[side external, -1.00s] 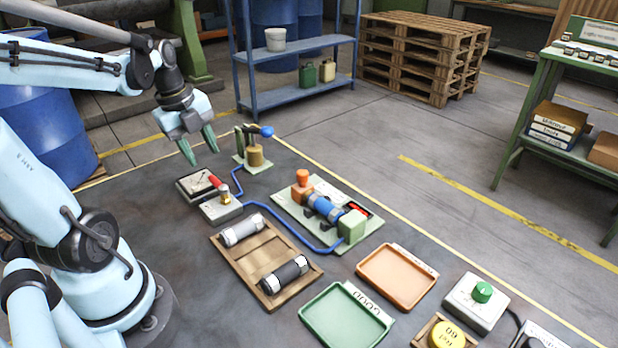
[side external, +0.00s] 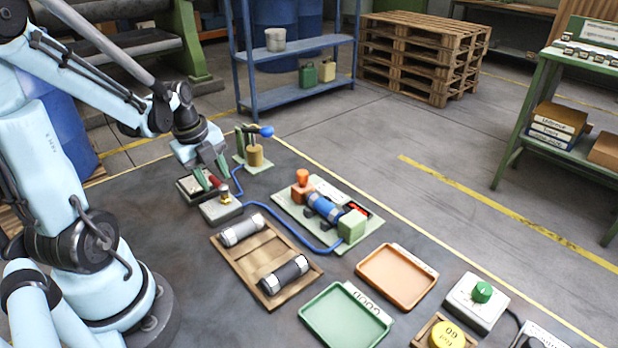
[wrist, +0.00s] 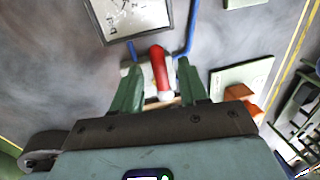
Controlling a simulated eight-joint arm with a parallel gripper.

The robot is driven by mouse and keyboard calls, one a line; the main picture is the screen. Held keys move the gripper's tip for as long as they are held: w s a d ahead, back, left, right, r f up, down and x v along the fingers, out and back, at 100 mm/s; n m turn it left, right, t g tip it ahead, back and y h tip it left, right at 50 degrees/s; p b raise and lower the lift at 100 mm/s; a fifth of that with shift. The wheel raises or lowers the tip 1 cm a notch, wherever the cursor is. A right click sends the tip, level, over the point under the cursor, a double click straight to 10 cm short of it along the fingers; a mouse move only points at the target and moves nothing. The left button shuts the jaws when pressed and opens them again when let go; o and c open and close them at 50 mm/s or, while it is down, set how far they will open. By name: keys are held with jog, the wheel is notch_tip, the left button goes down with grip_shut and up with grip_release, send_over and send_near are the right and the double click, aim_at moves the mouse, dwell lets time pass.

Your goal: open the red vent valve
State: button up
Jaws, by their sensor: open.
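The red vent valve has a red lever (side external: 214,181) above a brass body (side external: 226,197) on a grey block (side external: 222,210). My gripper (side external: 212,178) is low over the valve, its two green fingers pointing down. In the wrist view the red lever (wrist: 159,72) lies between the two open fingers of my gripper (wrist: 157,82), one on each side with gaps visible. I cannot tell how deep the lever sits between them. The fingers hide part of the valve in the side view.
A dark framed plate (side external: 186,190) lies left of the valve. A hand pump with a blue knob (side external: 266,132) stands close behind. A blue hose (side external: 284,222) runs to a green fixture plate (side external: 290,212). A wooden tray (side external: 245,262) with two cylinders is in front.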

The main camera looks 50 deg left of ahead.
grip_shut()
jog(key=shift+s, duration=0.1)
jog(key=n, duration=0.2)
jog(key=s+n, duration=0.1)
jog(key=shift+d+n+y, duration=0.2)
jog(key=shift+n+y, duration=0.2)
jog(key=n, duration=0.3)
jog(key=s+d+n, duration=0.1)
jog(key=shift+n+g+y, duration=0.3)
jog(key=shift+y, duration=0.1)
jog(key=n, duration=0.3)
jog(key=d+n, duration=0.1)
jog(key=shift+s+n+g, duration=0.3)
jog(key=shift+s, duration=0.05)
jog(key=shift+d+n+g+y, duration=0.15)
jog(key=shift+d+n+g, duration=0.2)
jog(key=shift+n, duration=0.9)
jog(key=shift+d+n+g+y, duration=0.15)
jog(key=shift+d+n, duration=0.3)
jog(key=shift+n, duration=0.8)
